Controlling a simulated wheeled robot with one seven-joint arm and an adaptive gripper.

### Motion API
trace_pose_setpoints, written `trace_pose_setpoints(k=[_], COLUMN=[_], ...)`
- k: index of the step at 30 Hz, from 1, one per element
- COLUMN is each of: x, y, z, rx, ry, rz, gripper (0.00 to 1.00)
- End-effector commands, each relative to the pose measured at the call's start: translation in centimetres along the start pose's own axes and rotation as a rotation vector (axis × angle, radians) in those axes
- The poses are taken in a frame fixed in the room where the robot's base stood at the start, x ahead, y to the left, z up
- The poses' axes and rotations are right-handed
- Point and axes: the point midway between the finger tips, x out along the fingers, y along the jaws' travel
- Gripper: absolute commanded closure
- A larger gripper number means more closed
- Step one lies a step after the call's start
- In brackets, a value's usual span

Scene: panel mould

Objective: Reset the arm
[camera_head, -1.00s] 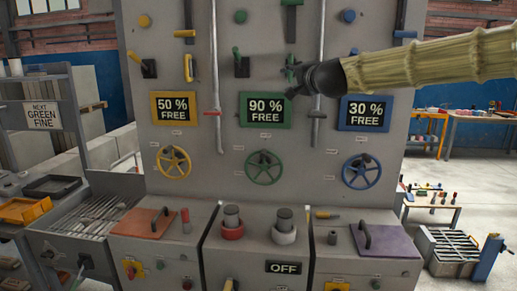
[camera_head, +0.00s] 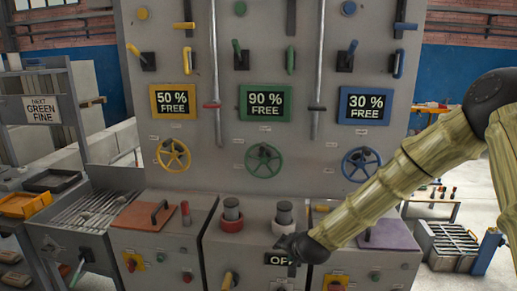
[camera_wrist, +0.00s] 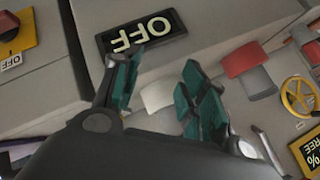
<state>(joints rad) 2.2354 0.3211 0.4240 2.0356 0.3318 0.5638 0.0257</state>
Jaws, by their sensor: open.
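My gripper (camera_head: 291,257) is at the end of my arm, low in front of the middle cabinet's top edge in the head view. It partly covers the black OFF sign (camera_head: 276,259). In the wrist view my gripper (camera_wrist: 158,95) shows two dark fingers with green pads, spread apart with nothing between them. The OFF sign (camera_wrist: 141,34) shows upside down beyond the left finger there. Whether the gripper touches the cabinet cannot be told.
The grey panel holds a yellow wheel (camera_head: 173,155), a green wheel (camera_head: 263,160) and a blue wheel (camera_head: 360,164) below yellow, green and blue signs. A purple lid (camera_head: 397,237) lies behind my forearm. An orange-brown lid (camera_head: 143,217) lies at left.

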Motion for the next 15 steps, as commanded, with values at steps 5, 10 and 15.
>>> trace_pose_setpoints(k=[5,10,15], x=[1.1,0.7,-1.2], y=[7.7,15.0,22.2], z=[7.4,14.0,20.5], rx=[-0.085,-0.165,-0.247], ry=[-0.091,-0.184,-0.289], rz=[0.093,0.175,0.252], gripper=[0.58,0.58,0.58])
